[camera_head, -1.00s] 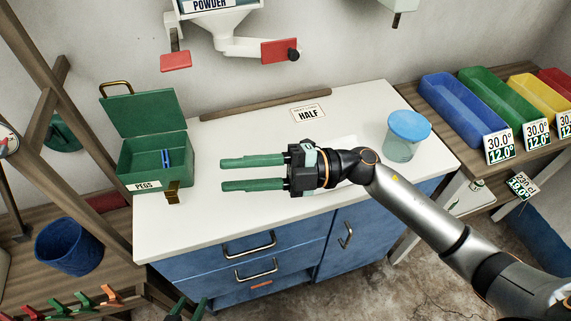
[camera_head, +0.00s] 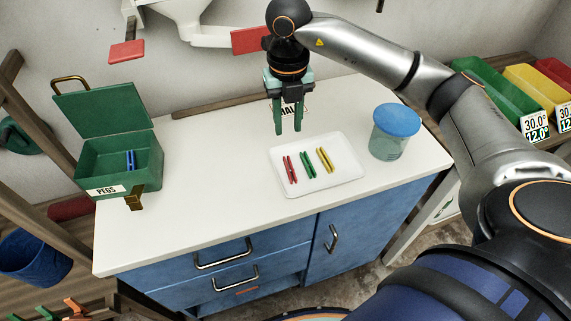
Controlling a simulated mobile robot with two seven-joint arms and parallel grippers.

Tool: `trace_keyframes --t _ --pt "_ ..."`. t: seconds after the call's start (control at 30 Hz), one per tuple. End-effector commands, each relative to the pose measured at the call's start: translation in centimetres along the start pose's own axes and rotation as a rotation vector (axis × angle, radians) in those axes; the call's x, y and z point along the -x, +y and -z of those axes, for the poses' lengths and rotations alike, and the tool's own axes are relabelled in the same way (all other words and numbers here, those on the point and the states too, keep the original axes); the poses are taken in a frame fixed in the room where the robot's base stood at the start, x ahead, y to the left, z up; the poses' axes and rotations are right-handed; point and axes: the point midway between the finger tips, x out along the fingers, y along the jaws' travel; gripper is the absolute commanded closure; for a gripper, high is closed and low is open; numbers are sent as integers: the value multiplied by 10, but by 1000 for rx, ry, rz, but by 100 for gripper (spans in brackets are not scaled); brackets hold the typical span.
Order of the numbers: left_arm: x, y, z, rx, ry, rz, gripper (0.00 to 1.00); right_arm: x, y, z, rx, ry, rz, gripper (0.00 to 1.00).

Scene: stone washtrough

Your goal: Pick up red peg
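The red peg (camera_head: 290,169) lies at the left of a white tray (camera_head: 345,176) on the white counter. A green peg (camera_head: 308,165) and a yellow peg (camera_head: 325,159) lie beside it in the tray. My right gripper (camera_head: 287,129) points down above the counter, behind the tray and the red peg. Its two green fingers are apart with nothing between them. My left gripper is not in view.
An open green box (camera_head: 117,175) labelled PEGS stands at the left of the counter with a blue peg (camera_head: 130,160) inside. A jar with a blue lid (camera_head: 396,120) stands right of the tray. The counter (camera_head: 205,190) between box and tray is clear.

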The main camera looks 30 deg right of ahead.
Motion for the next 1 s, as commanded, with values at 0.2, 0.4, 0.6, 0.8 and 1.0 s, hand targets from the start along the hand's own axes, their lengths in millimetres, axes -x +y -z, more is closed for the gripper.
trace_keyframes --t 0.2,0.4,0.6,0.8,1.0 --pt "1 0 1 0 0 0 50 -38 1 1 3 4 -1 65" --pt "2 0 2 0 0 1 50 -53 1 2 4 3 -3 65" --pt "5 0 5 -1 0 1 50 -81 1 8 5 6 -1 65" --pt "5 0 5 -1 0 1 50 -100 2 7 5 2 -5 65" --pt "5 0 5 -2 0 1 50 -102 2 7 5 2 -5 65"
